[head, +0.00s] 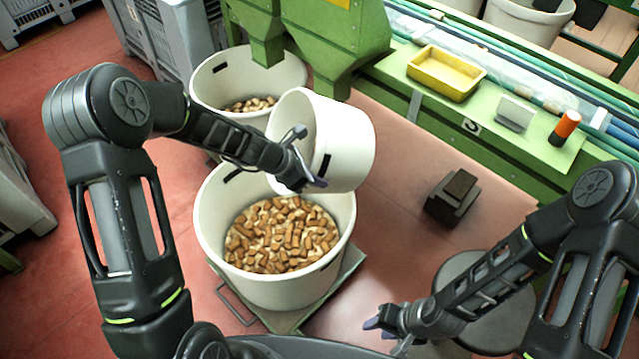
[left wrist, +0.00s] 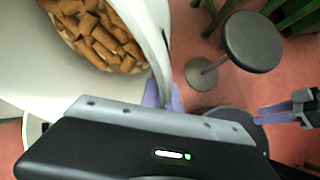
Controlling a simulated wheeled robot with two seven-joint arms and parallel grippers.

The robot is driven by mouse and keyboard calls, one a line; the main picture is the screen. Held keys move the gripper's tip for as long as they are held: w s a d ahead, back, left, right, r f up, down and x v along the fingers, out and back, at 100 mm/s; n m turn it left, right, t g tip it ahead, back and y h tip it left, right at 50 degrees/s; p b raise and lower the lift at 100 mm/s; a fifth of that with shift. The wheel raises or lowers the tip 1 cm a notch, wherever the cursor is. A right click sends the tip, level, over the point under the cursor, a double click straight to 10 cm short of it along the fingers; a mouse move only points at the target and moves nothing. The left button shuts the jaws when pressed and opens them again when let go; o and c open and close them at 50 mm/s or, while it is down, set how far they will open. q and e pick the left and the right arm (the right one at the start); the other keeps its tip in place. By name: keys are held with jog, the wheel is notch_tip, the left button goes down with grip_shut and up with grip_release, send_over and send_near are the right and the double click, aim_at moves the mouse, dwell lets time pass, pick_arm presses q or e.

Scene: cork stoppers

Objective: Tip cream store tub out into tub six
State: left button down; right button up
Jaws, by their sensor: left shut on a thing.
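A cream tub (head: 348,145) hangs tipped on its side, its mouth facing left, above another cream tub (head: 210,225) that holds many brown corks (head: 283,235). My left gripper (head: 312,183) is shut on the tipped tub's rim. No corks show in the visible part of its inside, and none are seen falling. In the left wrist view the purple fingers (left wrist: 163,95) pinch a pale wall, with corks (left wrist: 100,38) to its left. My right gripper (head: 378,328) is empty at the lower middle; its finger gap is unclear. I cannot read a six on any tub.
A third cream tub (head: 203,82) with some corks stands behind, under a green machine (head: 325,40). The lower tub stands on a low platform (head: 345,268). A dark block (head: 452,198) and a round stool (head: 485,300) are to the right. A yellow tray (head: 445,73) sits on the green bench.

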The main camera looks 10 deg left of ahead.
pick_arm(q)
jog(key=shift+s+a+f+t+h+b, duration=0.15)
jog(key=shift+a+f+t+h+b, duration=0.3)
jog(key=shift+b, duration=2.25)
jog(key=a+h+b, duration=0.1)
jog(key=b, duration=0.3)
jog(key=s+t+h+b, duration=0.1)
jog(key=b, duration=0.2)
jog(key=shift+s+a+f+b, duration=0.1)
jog(key=shift+a+f+b, duration=0.05)
jog(key=shift+a+b, duration=0.2)
jog(key=s+a+t+h+b, duration=0.1)
jog(key=b, duration=0.3)
jog(key=shift+a+b, duration=0.2)
jog(key=shift+b, duration=0.1)
jog(key=s+a+r+t+h+b, duration=0.3)
jog(key=a+h+b, duration=0.1)
jog(key=a+b, duration=0.1)
jog(key=shift+s+r+h+b, duration=0.15)
jog(key=shift+r+h+b, duration=0.15)
jog(key=shift+h+b, duration=0.05)
jog(key=shift+a, duration=0.1)
